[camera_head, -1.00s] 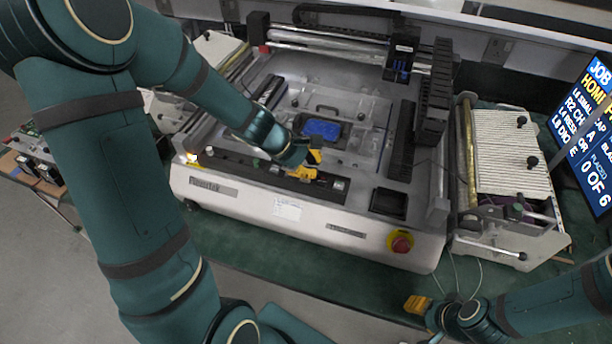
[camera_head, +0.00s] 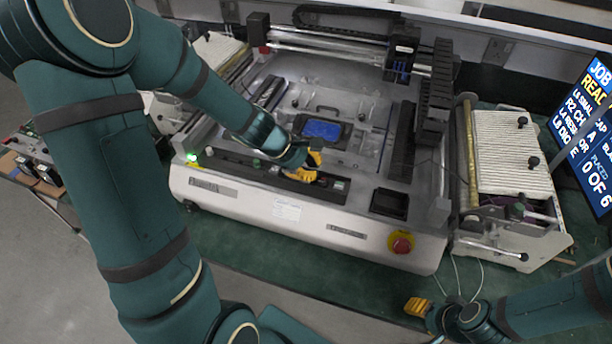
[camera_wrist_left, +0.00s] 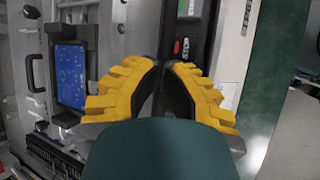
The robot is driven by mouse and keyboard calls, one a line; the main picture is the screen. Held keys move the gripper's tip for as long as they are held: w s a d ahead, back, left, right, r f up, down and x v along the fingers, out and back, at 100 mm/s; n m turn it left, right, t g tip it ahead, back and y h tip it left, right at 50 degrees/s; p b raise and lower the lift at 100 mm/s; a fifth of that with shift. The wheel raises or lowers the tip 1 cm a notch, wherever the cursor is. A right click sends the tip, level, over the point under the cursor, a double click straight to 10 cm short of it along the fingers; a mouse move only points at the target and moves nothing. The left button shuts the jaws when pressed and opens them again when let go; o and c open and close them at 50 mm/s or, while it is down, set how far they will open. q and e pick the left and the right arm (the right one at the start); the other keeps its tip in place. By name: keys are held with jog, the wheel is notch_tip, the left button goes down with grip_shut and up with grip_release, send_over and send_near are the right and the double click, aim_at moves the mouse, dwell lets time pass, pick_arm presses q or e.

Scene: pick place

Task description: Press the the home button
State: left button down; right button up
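The dark control strip (camera_head: 228,160) runs along the front of the grey machine and carries small buttons and a small display. In the left wrist view, a red button (camera_wrist_left: 178,47) on this strip (camera_wrist_left: 202,40) shows just beyond my fingertips. I cannot read which button is home; my gripper hides part of the strip. My left gripper (camera_head: 308,167) is over the right half of the strip. Its yellow fingers (camera_wrist_left: 164,64) come together at the tips with nothing seen between them. Whether they touch the strip is unclear. My right gripper (camera_head: 418,306) is low at the right, away from the strip.
A red emergency stop knob (camera_head: 401,243) is on the machine's front right. A blue board (camera_head: 322,129) lies inside the machine. A green lamp (camera_head: 191,158) glows at the left front corner. A status screen (camera_head: 590,125) stands at the right. Feeder units flank the machine.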

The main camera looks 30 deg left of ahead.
pick_arm(q)
jog(key=shift+r, duration=0.1)
pick_arm(e)
jog(key=shift+s, duration=0.1)
pick_arm(q)
jog(key=shift+w+r+p, duration=0.15)
jog(key=shift+r+p, duration=0.45)
jog(key=shift+p, duration=0.1)
pick_arm(e)
jog(key=shift+r, duration=0.5)
pick_arm(q)
jog(key=shift+r, duration=0.1)
pick_arm(e)
jog(key=shift+r, duration=0.1)
pick_arm(q)
notch_tip(320, 180, up, 5)
jog(key=p, duration=0.4)
jog(key=shift+p, duration=0.35)
pick_arm(e)
notch_tip(320, 180, up, 5)
jog(key=shift+f, duration=0.15)
